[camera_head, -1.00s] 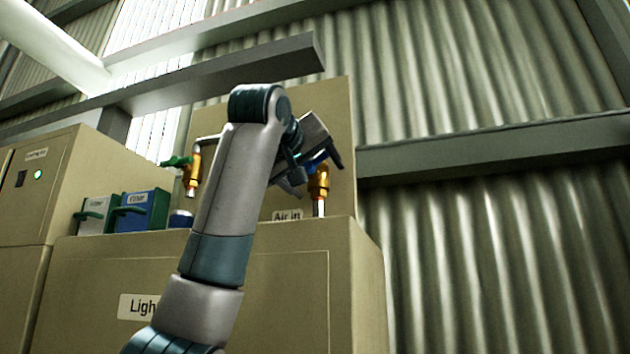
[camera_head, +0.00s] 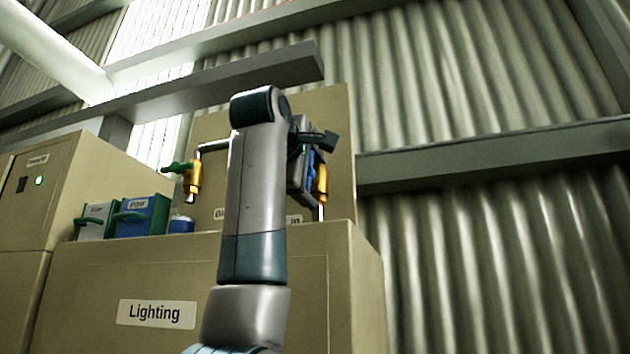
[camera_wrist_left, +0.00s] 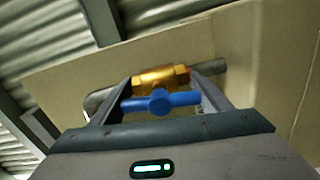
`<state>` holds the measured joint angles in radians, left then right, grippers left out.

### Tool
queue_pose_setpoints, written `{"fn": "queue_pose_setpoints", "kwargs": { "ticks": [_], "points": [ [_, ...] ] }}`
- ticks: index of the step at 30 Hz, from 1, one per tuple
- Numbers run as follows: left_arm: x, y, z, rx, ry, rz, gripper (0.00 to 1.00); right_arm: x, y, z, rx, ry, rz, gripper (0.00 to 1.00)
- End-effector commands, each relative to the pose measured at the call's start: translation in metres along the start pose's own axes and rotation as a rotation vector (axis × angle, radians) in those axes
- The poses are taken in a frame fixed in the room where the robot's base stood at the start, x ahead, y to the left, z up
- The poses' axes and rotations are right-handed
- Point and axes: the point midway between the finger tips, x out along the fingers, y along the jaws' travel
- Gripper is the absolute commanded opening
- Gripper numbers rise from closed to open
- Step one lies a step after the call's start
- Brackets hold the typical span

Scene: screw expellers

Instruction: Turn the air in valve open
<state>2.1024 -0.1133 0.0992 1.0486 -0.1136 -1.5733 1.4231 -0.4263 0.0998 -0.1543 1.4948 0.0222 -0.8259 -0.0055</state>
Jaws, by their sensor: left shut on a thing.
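The air in valve is a brass body (camera_head: 321,180) on an upright pipe at the right of the panel. It shows in the left wrist view (camera_wrist_left: 158,77) with a blue handle (camera_wrist_left: 160,101) in front of it. My left gripper (camera_head: 309,166) is at the valve, with its fingers (camera_wrist_left: 162,88) on either side of the blue handle, shut on it. In the head view the handle (camera_head: 309,172) looks roughly upright alongside the brass body, partly hidden by the gripper. My left arm covers part of the "Air in" label. My right gripper is not in view.
Another brass valve (camera_head: 192,178) with a green handle stands to the left. A white and green box (camera_head: 97,221), a blue box (camera_head: 142,215) and a small blue-topped item (camera_head: 180,224) sit on the cabinet (camera_head: 340,270). A beam (camera_head: 490,143) runs along the wall at right.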

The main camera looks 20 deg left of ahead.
Motion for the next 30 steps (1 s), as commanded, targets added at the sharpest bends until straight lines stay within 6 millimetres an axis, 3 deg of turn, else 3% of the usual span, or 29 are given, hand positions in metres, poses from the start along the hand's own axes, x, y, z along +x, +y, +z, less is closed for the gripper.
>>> {"fn": "queue_pose_setpoints", "kwargs": {
  "ticks": [9,23,24,25,30],
  "points": [
    [0.0005,-0.0013,0.0005,-0.122,-0.001,-0.002,0.48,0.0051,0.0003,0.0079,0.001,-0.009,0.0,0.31],
    [0.0008,-0.0019,0.0003,-0.137,-0.001,-0.003,0.48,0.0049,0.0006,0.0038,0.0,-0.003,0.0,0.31],
    [0.0008,-0.0019,0.0003,-0.137,-0.001,-0.004,0.8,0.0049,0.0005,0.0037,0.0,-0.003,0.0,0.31],
    [0.0008,-0.0019,0.0002,-0.136,-0.001,-0.003,0.87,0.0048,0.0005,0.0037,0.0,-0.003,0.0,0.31],
    [0.0005,-0.0012,0.0001,-0.135,-0.001,-0.002,0.89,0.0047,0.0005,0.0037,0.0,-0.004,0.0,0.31]
  ]
}}
